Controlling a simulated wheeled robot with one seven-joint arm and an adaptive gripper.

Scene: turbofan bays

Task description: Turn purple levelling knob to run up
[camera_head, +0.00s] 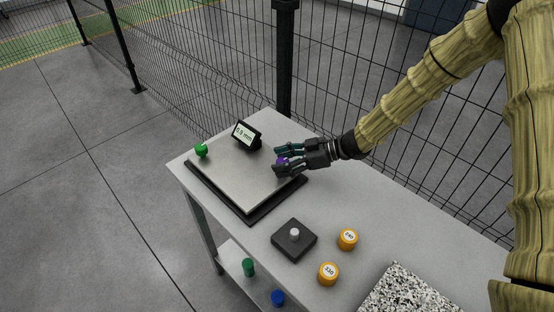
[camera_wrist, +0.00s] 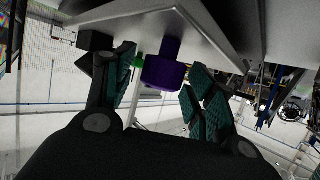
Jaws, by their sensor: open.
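The purple levelling knob (camera_wrist: 163,72) sits between the two open fingers of my gripper (camera_wrist: 155,88) in the wrist view, under the edge of the grey plate. Gaps show on both sides of it. In the head view only a bit of the purple knob (camera_head: 282,160) shows between the fingers of my gripper (camera_head: 277,161), at the plate's right corner. The levelling plate (camera_head: 243,175) lies on a dark base on the table. A small display (camera_head: 243,133) stands behind it and seems to read 0.9 mm. A green knob (camera_head: 201,150) is at the plate's left corner.
The grey table (camera_head: 345,205) also bears a dark block with a light knob (camera_head: 293,240), two orange weights (camera_head: 347,239) (camera_head: 328,273) and a speckled slab (camera_head: 408,291). A wire fence (camera_head: 360,60) runs behind. Green and blue items (camera_head: 249,267) (camera_head: 278,297) are on a lower shelf.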

